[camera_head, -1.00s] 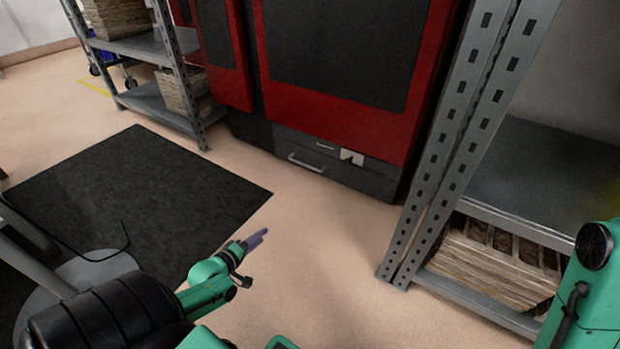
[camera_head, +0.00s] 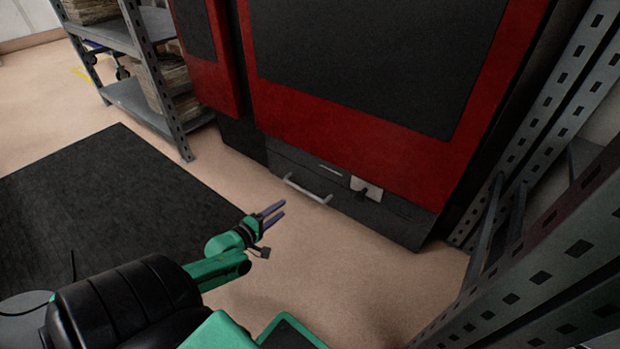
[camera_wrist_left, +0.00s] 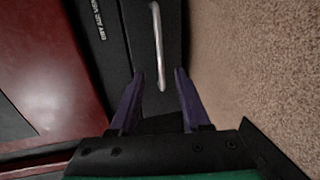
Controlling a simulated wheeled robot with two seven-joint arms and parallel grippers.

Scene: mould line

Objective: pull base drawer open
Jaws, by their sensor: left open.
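The base drawer (camera_head: 312,172) is a dark grey front low on the red machine, and it looks shut. Its pale bar handle (camera_head: 307,189) sits on the drawer front. My left gripper (camera_head: 277,212) is open and empty, in front of the handle and to its lower left, apart from it. In the left wrist view the handle (camera_wrist_left: 158,48) lies beyond the two purple fingertips (camera_wrist_left: 160,76), roughly in line with the gap between them. My right gripper is not in view.
The red machine (camera_head: 370,150) has large dark panels. Grey metal shelving stands at the left (camera_head: 135,95) and close on the right (camera_head: 540,270). A black mat (camera_head: 110,200) lies at the left. The floor (camera_head: 370,275) before the drawer is clear.

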